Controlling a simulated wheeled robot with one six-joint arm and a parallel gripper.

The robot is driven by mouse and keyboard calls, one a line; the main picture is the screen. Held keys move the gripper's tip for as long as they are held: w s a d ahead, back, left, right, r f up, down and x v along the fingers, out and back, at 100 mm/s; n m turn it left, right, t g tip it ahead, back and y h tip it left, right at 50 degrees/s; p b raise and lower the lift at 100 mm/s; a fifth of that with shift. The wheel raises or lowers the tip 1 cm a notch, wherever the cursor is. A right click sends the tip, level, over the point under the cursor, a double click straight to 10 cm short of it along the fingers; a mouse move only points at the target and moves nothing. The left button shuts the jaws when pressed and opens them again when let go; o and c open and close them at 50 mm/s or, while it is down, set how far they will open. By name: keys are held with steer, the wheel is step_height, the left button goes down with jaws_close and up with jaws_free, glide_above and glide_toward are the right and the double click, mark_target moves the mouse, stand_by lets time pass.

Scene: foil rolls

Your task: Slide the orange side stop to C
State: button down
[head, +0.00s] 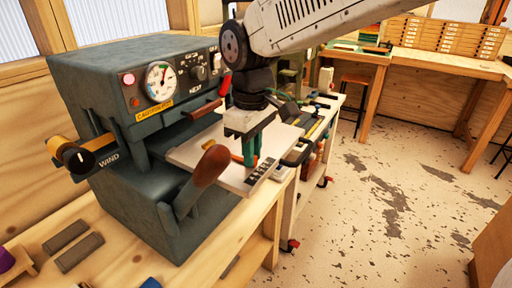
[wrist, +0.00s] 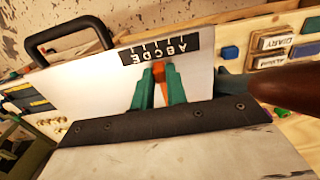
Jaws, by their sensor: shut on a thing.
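The orange side stop (head: 237,158) is on the pale plate (head: 205,158) at the front of the grey-green press. My gripper (head: 251,160) points down at the plate, its green fingers shut on the stop. In the wrist view, the stop (wrist: 160,74) shows between the two fingertips. The black letter strip (wrist: 160,50), marked A to E with ticks, lies just past the stop; the stop lines up roughly with its middle, near C, but the exact tick is hard to tell. The strip also shows in the head view (head: 262,173).
The press (head: 130,85) stands behind the plate, with a gauge and knobs. A brown-handled lever (head: 211,165) rises close to my gripper's left. A red-handled lever (head: 208,107) is behind it. A tool cart (head: 305,150) stands to the right.

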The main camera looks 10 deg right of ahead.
steer(key=c, duration=1.4)
jaws_free()
steer(key=shift+s+a, duration=0.1)
step_height(320, 180, up, 8)
steer(key=shift+f, duration=0.1)
steer(key=shift+s+f+m, duration=0.1)
steer(key=shift+f+m, duration=0.2)
steer(key=shift+s+d+f+m, duration=0.4)
steer(key=shift+s+d+f, duration=0.3)
steer(key=shift+s+f, duration=0.2)
steer(key=s+d+f+m, duration=0.2)
steer(key=s+d+m, duration=0.2)
steer(key=s+d, duration=0.4)
steer(key=s+d+f+m+t, duration=0.1)
steer(key=s+d+f+m, duration=0.2)
steer(key=s+d+m, duration=0.2)
steer(key=s+d, duration=0.3)
steer(key=d, duration=0.4)
steer(key=shift+s+d+f, duration=0.3)
steer(key=shift+d+f, duration=0.05)
steer(key=shift+d, duration=0.05)
